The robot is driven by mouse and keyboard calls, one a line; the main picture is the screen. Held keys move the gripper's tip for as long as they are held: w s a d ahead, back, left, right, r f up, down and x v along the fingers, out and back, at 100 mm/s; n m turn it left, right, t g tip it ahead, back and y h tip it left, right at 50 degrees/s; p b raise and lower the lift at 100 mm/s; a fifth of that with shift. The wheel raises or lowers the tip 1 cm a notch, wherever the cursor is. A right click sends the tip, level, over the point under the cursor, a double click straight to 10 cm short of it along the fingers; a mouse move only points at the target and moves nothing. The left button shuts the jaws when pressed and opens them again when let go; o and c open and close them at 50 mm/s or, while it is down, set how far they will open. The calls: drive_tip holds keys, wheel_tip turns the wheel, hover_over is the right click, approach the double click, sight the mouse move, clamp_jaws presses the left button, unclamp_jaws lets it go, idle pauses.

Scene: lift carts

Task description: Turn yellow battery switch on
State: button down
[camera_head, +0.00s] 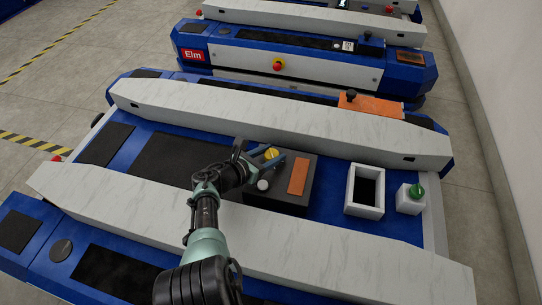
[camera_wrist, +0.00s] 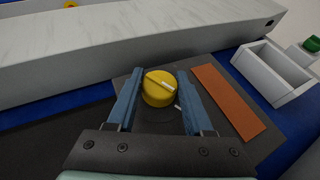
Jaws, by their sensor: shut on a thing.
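The yellow battery switch (camera_head: 271,153) is a round knob on a dark panel (camera_head: 277,205) set in the blue cart. In the wrist view the yellow switch (camera_wrist: 158,92) sits between my two blue fingers, with a pale line running slantwise across its top. My gripper (camera_wrist: 157,74) is shut on the switch, one finger at each side. My gripper also shows in the head view (camera_head: 270,160), reaching over the panel from the left. The lower part of the knob is partly hidden in the head view.
An orange strip (camera_head: 298,176) lies on the panel right of the switch. A small white knob (camera_head: 263,185) stands close below it. A white open box (camera_head: 364,191) and a green knob (camera_head: 416,191) are farther right. Pale beams (camera_head: 280,127) run along both sides.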

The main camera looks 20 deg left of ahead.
idle(0.4)
drive_tip(key=shift+c, duration=1.4)
unclamp_jaws()
drive_tip(key=shift+w, duration=0.1)
drive_tip(key=shift+s+a+r+p, duration=0.2)
drive_tip(key=shift+s+r+p, duration=0.25)
drive_tip(key=shift+p, duration=0.2)
drive_tip(key=p+v, duration=0.9)
drive_tip(key=v, duration=0.1)
drive_tip(key=shift+r, duration=0.1)
drive_tip(key=shift+s+a+r+p, duration=0.1)
drive_tip(key=shift+s+a+p, duration=0.25)
drive_tip(key=shift+s, duration=0.45)
